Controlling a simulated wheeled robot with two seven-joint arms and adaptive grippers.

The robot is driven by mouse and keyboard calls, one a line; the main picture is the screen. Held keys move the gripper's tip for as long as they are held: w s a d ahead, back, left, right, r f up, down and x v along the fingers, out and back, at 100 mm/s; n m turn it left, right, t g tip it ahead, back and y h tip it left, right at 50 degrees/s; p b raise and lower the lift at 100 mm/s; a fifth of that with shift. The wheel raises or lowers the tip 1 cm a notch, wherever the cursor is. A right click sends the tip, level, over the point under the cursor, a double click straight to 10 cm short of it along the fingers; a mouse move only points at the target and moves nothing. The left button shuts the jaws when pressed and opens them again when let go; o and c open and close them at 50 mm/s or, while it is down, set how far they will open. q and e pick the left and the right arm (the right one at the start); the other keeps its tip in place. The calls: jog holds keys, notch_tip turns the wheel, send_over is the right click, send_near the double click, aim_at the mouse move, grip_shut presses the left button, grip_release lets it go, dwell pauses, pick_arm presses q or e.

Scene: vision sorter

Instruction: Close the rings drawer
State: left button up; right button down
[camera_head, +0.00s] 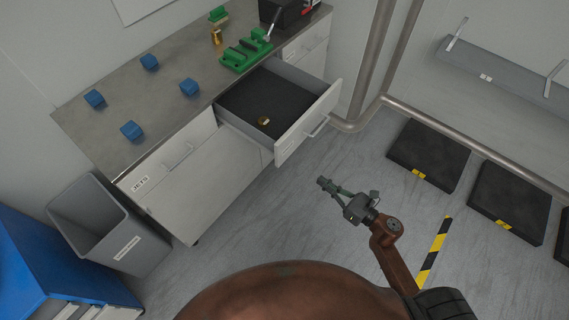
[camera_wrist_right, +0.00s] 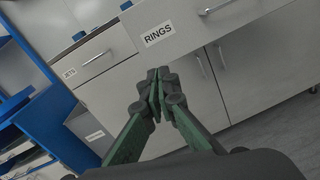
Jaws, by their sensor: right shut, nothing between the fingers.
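The rings drawer (camera_head: 307,125) is pulled open from the bench in the head view, its dark floor showing. A small brass ring (camera_head: 263,121) lies inside it. In the right wrist view the pale drawer front (camera_wrist_right: 188,42) carries a RINGS label (camera_wrist_right: 159,34) and a bar handle (camera_wrist_right: 217,7). My right gripper (camera_head: 323,183) is shut and empty, apart from the drawer and in front of it over the floor. Its closed fingertips (camera_wrist_right: 157,76) show below the label in the wrist view. My left gripper is not in view.
On the bench top (camera_head: 165,95) stand several blue parts (camera_head: 131,130), a green fixture (camera_head: 246,50) and a black box (camera_head: 284,12). A JETS drawer (camera_wrist_right: 100,55) is shut at left. A grey bin (camera_head: 110,230) stands left. The floor (camera_head: 240,215) before the drawer is clear.

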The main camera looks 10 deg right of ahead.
aim_at(280, 157)
jog(key=w+a+n, duration=0.1)
jog(key=w+a, duration=0.2)
jog(key=w+a+r+n+y, duration=0.1)
jog(key=w+a, duration=0.2)
jog(key=a, duration=0.1)
jog(key=w+a+r+n, duration=0.1)
jog(key=w+a, duration=0.2)
jog(key=w, duration=0.1)
jog(key=shift+a+r+g, duration=0.2)
jog(key=shift+a+g, duration=0.15)
jog(key=shift+g, duration=0.05)
jog(key=shift+w+a, duration=0.1)
jog(key=shift+w, duration=0.1)
